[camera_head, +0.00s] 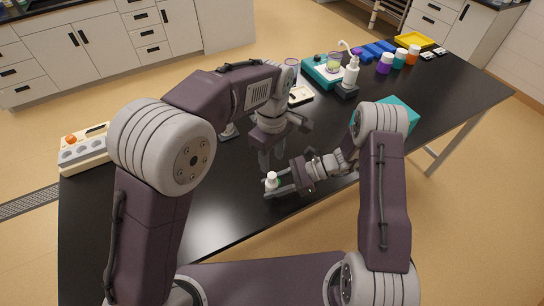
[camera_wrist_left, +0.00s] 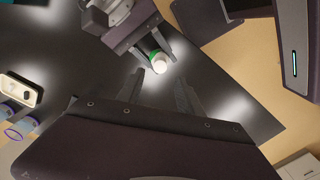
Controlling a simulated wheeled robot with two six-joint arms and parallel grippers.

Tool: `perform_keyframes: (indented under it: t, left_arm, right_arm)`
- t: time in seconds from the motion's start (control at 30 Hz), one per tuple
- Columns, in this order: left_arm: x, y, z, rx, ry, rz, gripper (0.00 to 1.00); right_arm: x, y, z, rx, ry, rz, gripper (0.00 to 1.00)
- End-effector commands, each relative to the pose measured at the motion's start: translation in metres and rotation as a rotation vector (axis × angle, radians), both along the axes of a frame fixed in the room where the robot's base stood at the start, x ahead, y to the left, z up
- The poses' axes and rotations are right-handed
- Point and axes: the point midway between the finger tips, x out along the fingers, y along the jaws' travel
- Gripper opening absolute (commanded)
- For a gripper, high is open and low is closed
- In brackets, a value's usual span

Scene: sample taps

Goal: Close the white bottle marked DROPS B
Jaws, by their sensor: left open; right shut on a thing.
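A small white bottle (camera_head: 271,181) is between the fingers of my right gripper (camera_head: 280,187), near the front edge of the black table. In the left wrist view the white bottle (camera_wrist_left: 160,63) shows a round white top and a green patch beside it. Its label cannot be read, and I cannot tell whether a cap sits on it. My right gripper is shut on this bottle. My left gripper (camera_head: 271,162) points down just behind and above the bottle, open and empty. In the left wrist view, the left fingertips (camera_wrist_left: 158,88) are apart, with the bottle just beyond them.
A cream rack with an orange knob (camera_head: 85,150) stands at the left end of the black table (camera_head: 215,205). A teal device (camera_head: 320,72), a white pump bottle (camera_head: 351,72) and several coloured bottles stand at the back right. A teal box (camera_head: 405,110) is behind my right arm.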

Motion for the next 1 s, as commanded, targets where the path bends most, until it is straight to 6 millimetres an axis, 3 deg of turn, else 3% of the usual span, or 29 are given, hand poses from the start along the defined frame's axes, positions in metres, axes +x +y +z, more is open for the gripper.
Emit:
perform_keyframes:
  t: [0.27, 0.7, 1.0]
  left_arm:
    - [0.0, 0.0, -0.008, 0.001, 0.001, -0.002, 0.43]
    - [0.0, 0.0, -0.073, 0.002, 0.001, -0.003, 0.43]
    - [0.0, 0.0, -0.08, 0.001, -0.001, -0.003, 0.43]
  right_arm:
    - [0.0, 0.0, 0.0, 0.0, 0.0, 0.0, 0.0]
    - [0.0, 0.0, 0.0, 0.0, 0.0, 0.0, 0.0]
    - [0.0, 0.0, 0.0, 0.0, 0.0, 0.0, 0.0]
